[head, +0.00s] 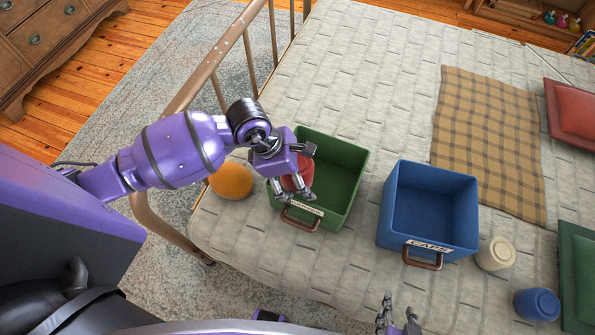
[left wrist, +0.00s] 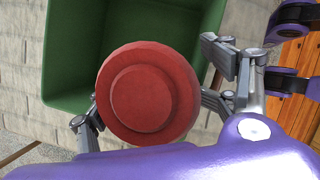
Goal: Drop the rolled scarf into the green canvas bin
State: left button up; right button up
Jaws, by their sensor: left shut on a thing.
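A red round roll (head: 289,183), which I take to be the rolled scarf, is held in my left gripper (head: 296,182). In the left wrist view the red roll (left wrist: 146,93) shows its stepped round end between the fingers. The green canvas bin (head: 346,185) stands open on the bed; the gripper and roll are over its left part. I cannot tell how far above its floor the roll is. The green bin (left wrist: 65,60) lies behind the roll in the left wrist view. My right gripper (head: 397,314) is at the bottom edge, partly cut off, fingers apart and empty.
A blue bin (head: 462,205) stands right of the green one. A cream roll (head: 494,254) and a blue roll (head: 537,304) are right of it. An orange ball-like thing (head: 231,181) sits left of the green bin, near the metal bed rail (head: 202,78).

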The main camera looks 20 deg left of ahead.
pick_arm(q)
jog(key=shift+s+a+f, duration=0.15)
jog(key=shift+a+f, duration=0.35)
jog(key=shift+a, duration=0.1)
jog(key=o, duration=1.7)
pick_arm(e)
jog(key=shift+f, duration=0.1)
pick_arm(q)
jog(key=o, duration=0.4)
jog(key=shift+w+a, duration=0.1)
jog(key=shift+w, duration=0.15)
pick_arm(e)
jog(key=shift+a, duration=0.15)
pick_arm(q)
jog(key=shift+r, duration=0.2)
jog(key=shift+d, duration=0.2)
pick_arm(e)
jog(key=shift+s, duration=0.1)
pick_arm(q)
jog(key=shift+r, duration=0.15)
jog(key=v, duration=1.1)
jog(key=shift+a+r, duration=0.1)
jog(key=shift+r, duration=0.3)
